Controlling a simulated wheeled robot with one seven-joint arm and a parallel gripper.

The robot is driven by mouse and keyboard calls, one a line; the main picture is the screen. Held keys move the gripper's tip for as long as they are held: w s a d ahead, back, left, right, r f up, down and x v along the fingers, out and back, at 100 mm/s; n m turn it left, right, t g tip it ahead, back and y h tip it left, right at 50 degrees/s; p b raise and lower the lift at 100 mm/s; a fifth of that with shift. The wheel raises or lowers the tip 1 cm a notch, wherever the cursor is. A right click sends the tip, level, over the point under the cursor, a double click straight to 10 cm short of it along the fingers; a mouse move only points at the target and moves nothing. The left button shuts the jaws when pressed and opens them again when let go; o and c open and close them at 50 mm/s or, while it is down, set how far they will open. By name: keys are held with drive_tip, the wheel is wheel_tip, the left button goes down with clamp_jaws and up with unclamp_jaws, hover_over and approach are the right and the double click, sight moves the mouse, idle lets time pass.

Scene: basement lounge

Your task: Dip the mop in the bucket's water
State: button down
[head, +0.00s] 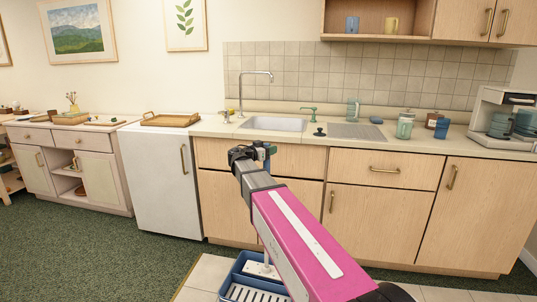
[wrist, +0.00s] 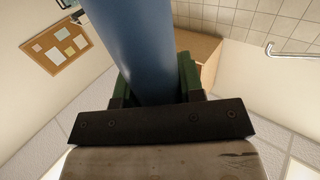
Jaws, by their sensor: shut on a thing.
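My gripper (head: 264,150) is in front of the sink counter, at the far end of my pink arm. In the wrist view its green fingers (wrist: 155,85) are shut on a thick blue pole, the mop handle (wrist: 140,40). In the head view most of the mop is hidden behind my arm. A blue bucket (head: 226,283) with a slatted light grey part stands on the floor at the bottom centre. A whitish piece (head: 262,268), perhaps the mop's lower end, shows over the bucket beside my arm. The water cannot be made out.
Wooden base cabinets (head: 380,200) with a sink (head: 275,124) stand behind the bucket. Jars, a blue cup (head: 441,129) and a coffee maker (head: 510,120) are on the counter at right. A white fridge (head: 160,185) stands at left. Green carpet (head: 110,255) at left is clear.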

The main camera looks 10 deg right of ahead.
drive_tip(key=shift+r, duration=5.5)
